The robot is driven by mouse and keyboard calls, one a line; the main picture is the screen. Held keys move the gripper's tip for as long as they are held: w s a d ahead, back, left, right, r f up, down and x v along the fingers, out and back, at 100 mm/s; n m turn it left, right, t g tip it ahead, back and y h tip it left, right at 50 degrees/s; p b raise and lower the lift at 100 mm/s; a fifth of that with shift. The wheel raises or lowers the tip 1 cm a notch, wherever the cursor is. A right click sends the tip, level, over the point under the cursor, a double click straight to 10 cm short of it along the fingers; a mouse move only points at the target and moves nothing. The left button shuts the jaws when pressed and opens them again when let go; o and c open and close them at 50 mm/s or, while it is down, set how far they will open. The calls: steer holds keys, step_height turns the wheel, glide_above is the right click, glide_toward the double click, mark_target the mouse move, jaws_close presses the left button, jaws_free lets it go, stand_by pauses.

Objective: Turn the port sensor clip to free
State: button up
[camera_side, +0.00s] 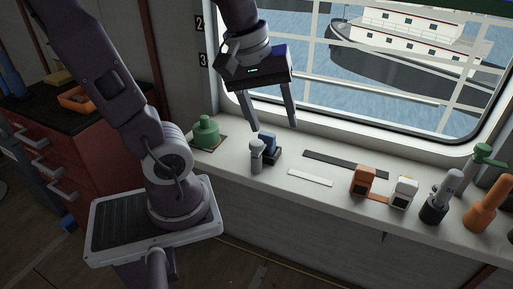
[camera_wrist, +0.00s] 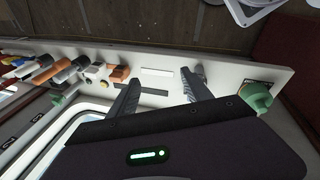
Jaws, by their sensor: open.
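My gripper (camera_side: 273,129) is open and empty above the window ledge, fingers pointing down. The blue piece cannot be made out there.
A green canister (camera_side: 206,133) stands left on the ledge (camera_side: 312,205). To the right are a white strip (camera_side: 311,178), a dark strip (camera_side: 345,163), an orange device (camera_side: 361,180), a white device (camera_side: 403,191), a grey-and-black handle (camera_side: 437,206) and an orange fitting (camera_side: 485,210). The window stands behind.

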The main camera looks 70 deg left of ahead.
steer(key=w+a+f+n+g, duration=0.1)
steer(key=w+a+f+n, duration=0.15)
steer(key=a+n, duration=0.35)
steer(key=n+g, duration=0.2)
steer(key=n, duration=0.9)
glide_above(256, 142)
step_height(256, 142, down, 5)
steer(key=shift+d+r, duration=0.1)
step_height(256, 142, down, 7)
steer(key=shift+f, duration=0.15)
jaws_close()
